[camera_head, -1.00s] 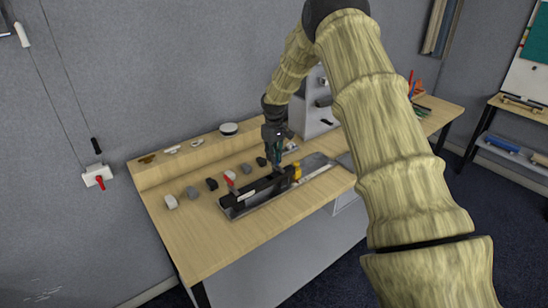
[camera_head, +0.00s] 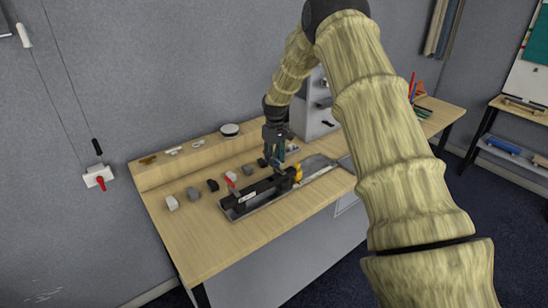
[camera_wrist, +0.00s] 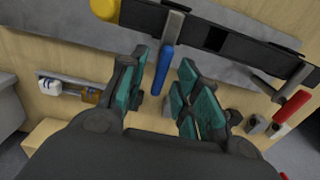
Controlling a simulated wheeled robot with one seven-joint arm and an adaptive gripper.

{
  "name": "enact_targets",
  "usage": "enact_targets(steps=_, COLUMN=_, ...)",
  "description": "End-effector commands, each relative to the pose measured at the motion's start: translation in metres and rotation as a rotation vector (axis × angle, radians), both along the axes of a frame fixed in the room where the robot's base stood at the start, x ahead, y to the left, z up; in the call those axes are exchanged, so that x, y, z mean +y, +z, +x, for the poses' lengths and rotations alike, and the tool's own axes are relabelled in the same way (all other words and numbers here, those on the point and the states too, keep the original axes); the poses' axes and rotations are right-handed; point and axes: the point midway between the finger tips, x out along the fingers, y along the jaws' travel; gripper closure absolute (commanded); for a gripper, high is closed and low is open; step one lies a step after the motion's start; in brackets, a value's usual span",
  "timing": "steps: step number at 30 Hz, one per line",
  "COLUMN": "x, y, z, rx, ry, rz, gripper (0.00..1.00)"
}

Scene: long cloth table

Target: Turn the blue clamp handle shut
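The blue clamp handle (camera_wrist: 163,70) hangs from a metal lever on the black fixture in the wrist view. In the head view my arm and gripper mostly hide it. My gripper (camera_wrist: 166,82) is open, with teal-padded fingers on either side of the handle. Clear gaps show between the handle and both pads. In the head view my gripper (camera_head: 275,158) is down at the right part of the black clamp fixture (camera_head: 255,193).
A red handle (camera_wrist: 291,108) sits at the fixture's other end, and a yellow knob (camera_wrist: 104,8) is near the blue one. Several small grey and black blocks lie behind the fixture. A white-and-black round object (camera_head: 229,129) stands on the back ledge. The table's front left is clear.

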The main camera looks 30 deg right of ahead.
Motion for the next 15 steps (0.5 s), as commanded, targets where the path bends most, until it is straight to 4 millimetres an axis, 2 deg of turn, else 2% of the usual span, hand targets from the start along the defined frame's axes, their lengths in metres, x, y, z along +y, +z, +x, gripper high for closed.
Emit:
enact_targets(steps=4, x=0.0, y=0.003, z=0.0, rx=0.001, ry=0.0, rz=0.0, gripper=0.68)
enact_targets(steps=8, x=0.0, y=0.016, z=0.0, rx=0.0, ry=0.001, rz=0.0, gripper=0.68)
enact_targets(steps=15, x=0.0, y=0.059, z=0.001, rx=-0.002, ry=0.001, rz=0.0, gripper=0.68)
